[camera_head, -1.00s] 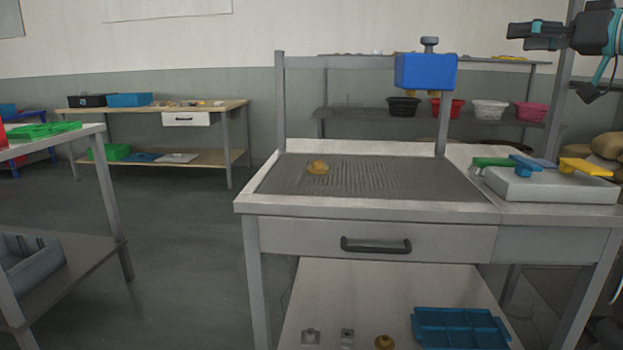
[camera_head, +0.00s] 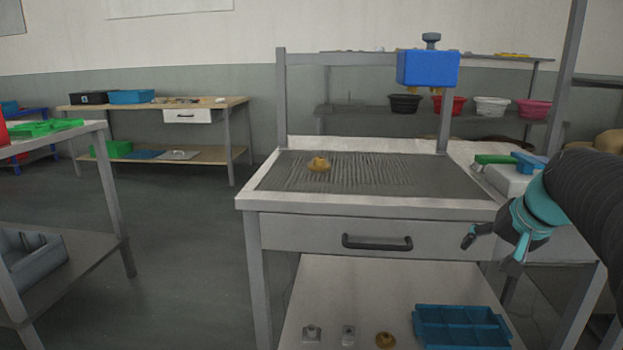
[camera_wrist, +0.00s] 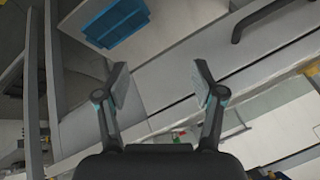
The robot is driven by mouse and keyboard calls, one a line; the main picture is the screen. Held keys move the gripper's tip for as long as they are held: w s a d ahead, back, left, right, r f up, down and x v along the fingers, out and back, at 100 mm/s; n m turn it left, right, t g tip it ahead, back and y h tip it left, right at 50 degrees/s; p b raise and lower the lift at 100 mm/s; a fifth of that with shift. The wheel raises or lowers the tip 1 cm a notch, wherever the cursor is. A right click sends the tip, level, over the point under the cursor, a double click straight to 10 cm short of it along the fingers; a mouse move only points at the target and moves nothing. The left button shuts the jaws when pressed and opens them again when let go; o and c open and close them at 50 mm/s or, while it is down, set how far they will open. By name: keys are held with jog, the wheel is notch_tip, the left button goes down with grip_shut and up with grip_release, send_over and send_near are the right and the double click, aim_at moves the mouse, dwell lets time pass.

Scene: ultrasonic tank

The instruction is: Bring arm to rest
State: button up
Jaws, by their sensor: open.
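My gripper (camera_head: 490,248) is at the right in the head view, in front of the workbench's right part and below the tabletop's level. My dark arm with a teal band comes in from the right edge. In the wrist view my gripper (camera_wrist: 161,88) has its two fingers spread wide, with nothing between them. The workbench (camera_head: 365,204) stands in the middle, with a grey ribbed mat and a brass-coloured part (camera_head: 319,164) on it.
A drawer with a black handle (camera_head: 377,243) is under the top. A blue tray (camera_head: 460,328) and small parts lie on the lower shelf; the tray also shows in the wrist view (camera_wrist: 117,22). A blue box (camera_head: 428,69) hangs on the frame. Open floor lies left.

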jog(key=s+a+f+n, duration=0.3)
jog(key=s+a+f, duration=0.2)
jog(key=s+a, duration=0.3)
jog(key=s+a+f+n+g+h, duration=0.1)
jog(key=s+a+f+n, duration=0.2)
jog(key=s+a+f, duration=0.3)
jog(key=s+a, duration=0.2)
jog(key=s, duration=0.3)
jog(key=shift+a, duration=0.2)
